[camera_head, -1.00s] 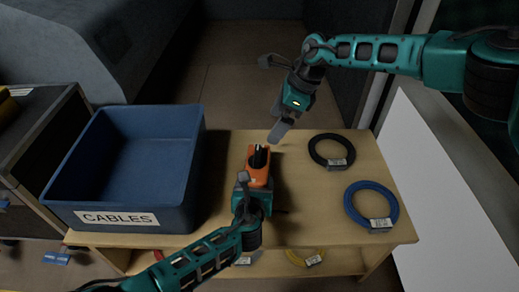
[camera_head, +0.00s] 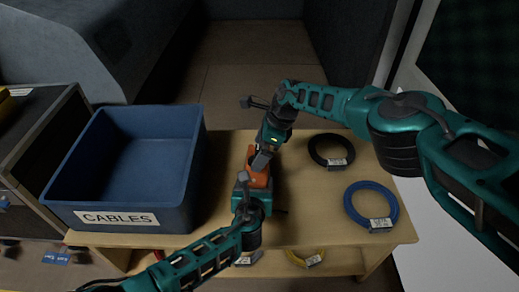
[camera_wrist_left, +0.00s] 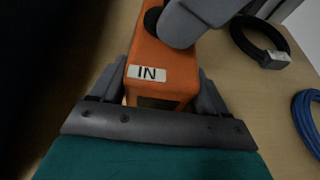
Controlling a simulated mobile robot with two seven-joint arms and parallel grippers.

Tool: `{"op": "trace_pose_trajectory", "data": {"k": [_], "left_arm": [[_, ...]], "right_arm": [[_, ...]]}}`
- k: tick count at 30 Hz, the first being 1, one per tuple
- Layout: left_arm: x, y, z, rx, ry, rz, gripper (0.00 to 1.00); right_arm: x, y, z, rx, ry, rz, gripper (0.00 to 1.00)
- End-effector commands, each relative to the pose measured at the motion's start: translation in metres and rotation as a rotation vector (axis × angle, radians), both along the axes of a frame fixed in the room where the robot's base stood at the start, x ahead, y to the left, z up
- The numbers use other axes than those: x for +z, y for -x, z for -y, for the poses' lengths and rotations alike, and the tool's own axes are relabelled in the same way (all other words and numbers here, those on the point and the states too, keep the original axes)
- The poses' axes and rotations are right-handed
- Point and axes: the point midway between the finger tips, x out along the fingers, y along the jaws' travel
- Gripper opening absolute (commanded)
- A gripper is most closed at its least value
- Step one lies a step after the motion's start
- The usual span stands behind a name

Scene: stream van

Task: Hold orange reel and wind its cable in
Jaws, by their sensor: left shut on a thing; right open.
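The orange reel (camera_head: 258,178) stands on the wooden table, right of the blue crate. In the left wrist view the orange reel (camera_wrist_left: 160,77) carries a white label reading IN. My left gripper (camera_head: 243,190) is shut on the near end of the reel, with one finger on each side of it; it also shows in the left wrist view (camera_wrist_left: 160,95). My right gripper (camera_head: 263,158) is open at the top of the reel, over its black knob, which it mostly hides in the head view. I cannot tell whether it touches the knob. The reel's cable is not clearly visible.
A blue crate (camera_head: 189,205) labelled CABLES stands on the left of the table (camera_head: 311,222). A black coil (camera_head: 312,151) and a blue coil (camera_head: 349,204) lie at the right. A yellow coil (camera_head: 300,261) lies on a lower shelf. The tabletop between reel and coils is clear.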

Motion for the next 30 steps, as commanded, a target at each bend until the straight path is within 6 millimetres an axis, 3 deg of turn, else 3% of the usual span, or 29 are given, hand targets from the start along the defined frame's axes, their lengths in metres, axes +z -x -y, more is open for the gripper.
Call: {"op": "trace_pose_trajectory", "data": {"k": [15,30], "left_arm": [[0.0017,-0.0008,0.0006,-0.001,0.001,0.003,0.38],[0.0016,-0.0008,0.0005,-0.001,0.001,0.003,0.38]], "right_arm": [[-0.0048,0.0004,-0.0026,0.000,-0.002,0.001,0.99],[-0.0045,0.0002,-0.0024,0.000,-0.002,0.001,0.51]]}}
